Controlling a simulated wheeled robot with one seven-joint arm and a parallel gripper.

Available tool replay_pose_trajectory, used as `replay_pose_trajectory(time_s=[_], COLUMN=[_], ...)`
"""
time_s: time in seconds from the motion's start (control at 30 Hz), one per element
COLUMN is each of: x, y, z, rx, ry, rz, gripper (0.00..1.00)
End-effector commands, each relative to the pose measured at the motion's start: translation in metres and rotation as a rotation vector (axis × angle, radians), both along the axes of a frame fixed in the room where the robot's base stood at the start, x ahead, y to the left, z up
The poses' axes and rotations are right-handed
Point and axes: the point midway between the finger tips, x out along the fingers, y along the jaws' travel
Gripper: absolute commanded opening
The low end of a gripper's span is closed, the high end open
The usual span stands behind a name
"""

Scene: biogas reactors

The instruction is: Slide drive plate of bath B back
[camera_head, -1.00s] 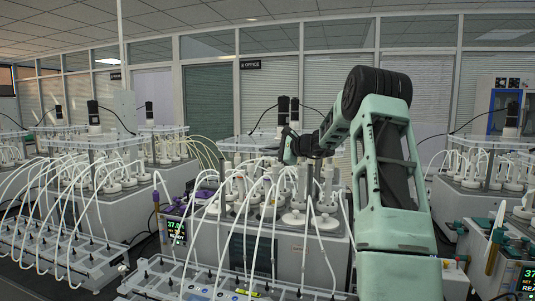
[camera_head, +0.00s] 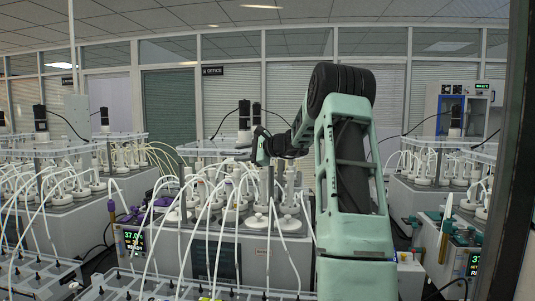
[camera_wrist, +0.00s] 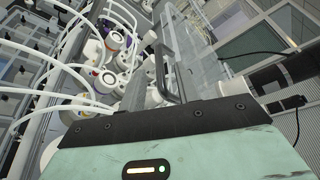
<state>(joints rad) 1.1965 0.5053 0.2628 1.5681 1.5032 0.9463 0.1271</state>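The middle water bath (camera_head: 190,250) has a lit display and white-capped bottles. I take it for bath B, but no letter is readable. Above its bottles lies a clear drive plate (camera_head: 205,150) with a black and white motor (camera_head: 245,122). My gripper (camera_head: 257,150) is at the plate's level, just right of the motor in the head view. In the wrist view the clear plate (camera_wrist: 205,68) runs beyond my gripper, and a dark U-shaped handle (camera_wrist: 163,72) stands close in front of its body.
Similar baths stand at left (camera_head: 60,175) and right (camera_head: 435,195). White tubes (camera_head: 150,210) arch from the bottles to a front rack (camera_head: 165,290). A dark upright frame (camera_head: 508,170) stands close at the right edge.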

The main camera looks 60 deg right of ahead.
Motion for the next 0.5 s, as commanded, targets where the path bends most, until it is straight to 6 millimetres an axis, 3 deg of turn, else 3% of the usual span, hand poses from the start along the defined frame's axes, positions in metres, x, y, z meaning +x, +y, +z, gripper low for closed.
replay_pose_trajectory(time_s=[0.3, 0.5], x=[-0.075, -0.108], y=[-0.007, -0.009], z=[0.013, 0.022], rx=[-0.003, -0.002], ry=[0.0, -0.001], rz=[-0.005, -0.002], gripper=[0.33, 0.33])
